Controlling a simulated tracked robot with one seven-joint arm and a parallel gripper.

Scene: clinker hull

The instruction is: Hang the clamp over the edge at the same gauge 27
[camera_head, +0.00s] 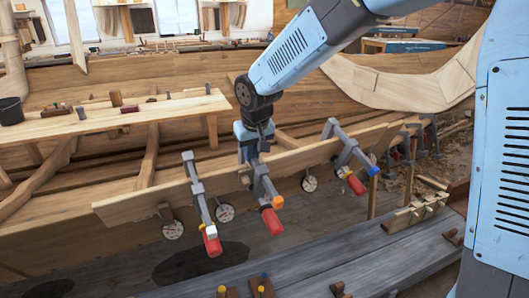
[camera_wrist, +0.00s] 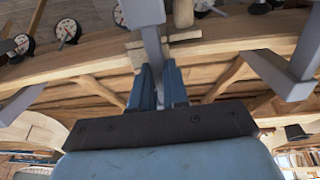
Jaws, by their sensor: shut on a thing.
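My gripper (camera_head: 251,152) is shut on a grey clamp (camera_head: 260,186) with an orange tip and red handle, at the middle of a long upright plank (camera_head: 132,206). The clamp's bar hangs at the plank's near side; I cannot tell whether it bears on the edge. In the wrist view my gripper (camera_wrist: 158,78) grips the grey clamp (camera_wrist: 152,42). Round dial gauges sit along the plank: two at left (camera_head: 172,229) and (camera_head: 224,213), and one at right (camera_head: 309,183). In the wrist view a gauge (camera_wrist: 68,31) is at upper left. Their numbers are too small to read.
A left clamp (camera_head: 199,196) with a red handle and a right clamp (camera_head: 344,147) with a blue tip hang over the plank on either side. A wooden bench (camera_head: 60,127) stands behind at left. A grey plank staging (camera_head: 330,255) lies in front.

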